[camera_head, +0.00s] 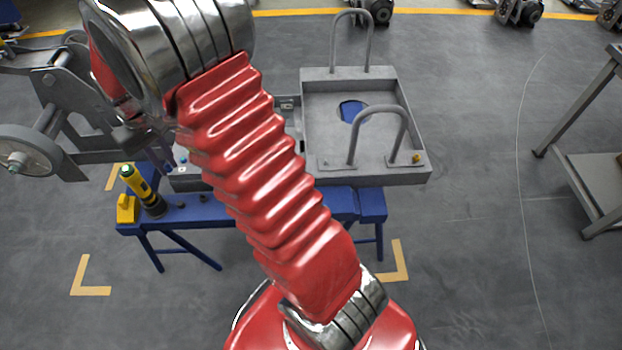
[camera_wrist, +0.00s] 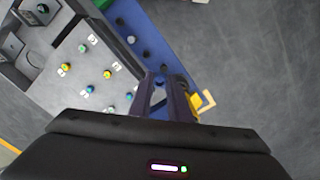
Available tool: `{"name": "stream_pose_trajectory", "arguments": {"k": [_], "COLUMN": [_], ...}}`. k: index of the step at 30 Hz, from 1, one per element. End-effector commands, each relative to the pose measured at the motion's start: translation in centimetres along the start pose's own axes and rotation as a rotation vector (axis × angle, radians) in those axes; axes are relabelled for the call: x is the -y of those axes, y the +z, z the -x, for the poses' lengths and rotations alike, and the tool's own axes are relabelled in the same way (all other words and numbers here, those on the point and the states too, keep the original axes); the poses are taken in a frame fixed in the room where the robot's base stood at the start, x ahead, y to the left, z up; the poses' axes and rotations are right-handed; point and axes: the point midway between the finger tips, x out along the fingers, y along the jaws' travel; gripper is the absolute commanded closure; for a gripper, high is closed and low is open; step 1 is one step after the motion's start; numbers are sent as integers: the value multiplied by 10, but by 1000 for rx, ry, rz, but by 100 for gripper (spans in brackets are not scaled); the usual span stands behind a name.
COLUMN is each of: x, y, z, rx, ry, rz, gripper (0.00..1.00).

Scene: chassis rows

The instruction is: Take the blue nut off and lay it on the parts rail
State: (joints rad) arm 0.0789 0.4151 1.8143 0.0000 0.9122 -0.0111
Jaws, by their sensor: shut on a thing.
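In the wrist view my gripper (camera_wrist: 160,80) is shut, with a small blue nut (camera_wrist: 160,79) between its fingertips. The fingers are over the border between the grey panel and the blue parts rail (camera_wrist: 140,20); I cannot tell their height. The panel carries small coloured nuts: a green one (camera_wrist: 82,48), yellow ones (camera_wrist: 65,67) and bluish ones (camera_wrist: 89,89). In the head view my arm hides much of the panel, and my gripper (camera_head: 168,158) shows only in part beside the chassis.
A grey chassis tray (camera_head: 320,120) with two hoop handles stands on a blue bench (camera_head: 370,203). A torch (camera_head: 147,192) and a yellow block (camera_head: 126,209) are at the bench's left end. Dark pegs (camera_wrist: 143,53) line the rail. A wheeled unit (camera_head: 30,150) stands left.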

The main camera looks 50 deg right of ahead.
Motion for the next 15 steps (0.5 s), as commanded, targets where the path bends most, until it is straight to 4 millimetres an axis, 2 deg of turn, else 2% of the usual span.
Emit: {"name": "stream_pose_trajectory", "arguments": {"k": [1,6,15], "x": [-17,-74,-163], "y": [5,26,82], "z": [-6,-26,-61], "rx": [2,2,3], "ry": [0,0,-1], "rz": [-30,-137,-329], "gripper": [100,100,100]}}
